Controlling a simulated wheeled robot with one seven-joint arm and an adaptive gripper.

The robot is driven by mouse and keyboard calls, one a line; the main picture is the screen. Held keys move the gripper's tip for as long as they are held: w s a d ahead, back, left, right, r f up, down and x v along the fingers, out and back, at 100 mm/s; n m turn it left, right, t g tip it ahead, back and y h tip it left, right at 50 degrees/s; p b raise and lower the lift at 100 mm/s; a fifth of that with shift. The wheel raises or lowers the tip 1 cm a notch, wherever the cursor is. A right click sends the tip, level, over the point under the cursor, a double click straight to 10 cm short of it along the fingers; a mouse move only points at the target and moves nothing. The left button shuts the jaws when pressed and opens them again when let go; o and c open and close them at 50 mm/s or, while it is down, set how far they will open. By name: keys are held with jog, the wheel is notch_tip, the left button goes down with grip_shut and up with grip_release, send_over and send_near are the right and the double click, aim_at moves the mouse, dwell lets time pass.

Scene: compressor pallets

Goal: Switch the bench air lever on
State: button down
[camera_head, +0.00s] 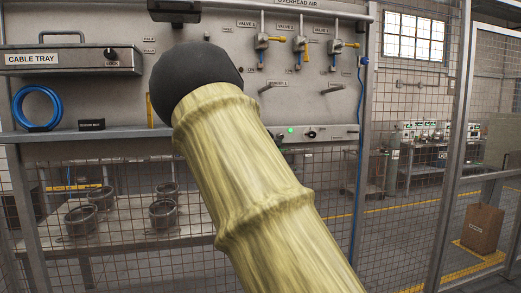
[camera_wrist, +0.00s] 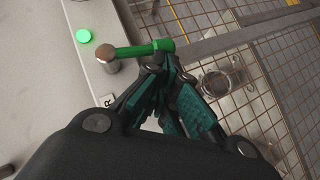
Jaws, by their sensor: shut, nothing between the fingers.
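In the wrist view the air lever (camera_wrist: 135,50) has a round metal pivot and a green handle that points right, out past the panel edge. A round lamp (camera_wrist: 85,36) glows green beside the pivot. My gripper (camera_wrist: 170,62) is shut and empty, with teal finger pads. Its tips are at the outer end of the green handle; I cannot tell whether they touch it. A label by the lever is mostly hidden by a finger. In the head view my arm hides the gripper, and a small green light (camera_head: 291,130) shows on the bench strip.
Overhead valves with yellow handles (camera_head: 299,43) hang at the top of the panel (camera_head: 330,100). A cable tray box (camera_head: 55,60) and blue hose coil (camera_head: 37,107) are at left. Round metal parts (camera_head: 82,219) stand on the lower shelf. Wire mesh fencing is at right.

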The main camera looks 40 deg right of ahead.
jog(key=shift+s+d+f, duration=0.15)
jog(key=shift+d+f, duration=0.2)
jog(key=shift+a, duration=0.1)
dwell(0.6)
jog(key=s+a+b, duration=0.2)
jog(key=s+a, duration=0.2)
jog(key=a, duration=0.5)
jog(key=shift+r, duration=0.2)
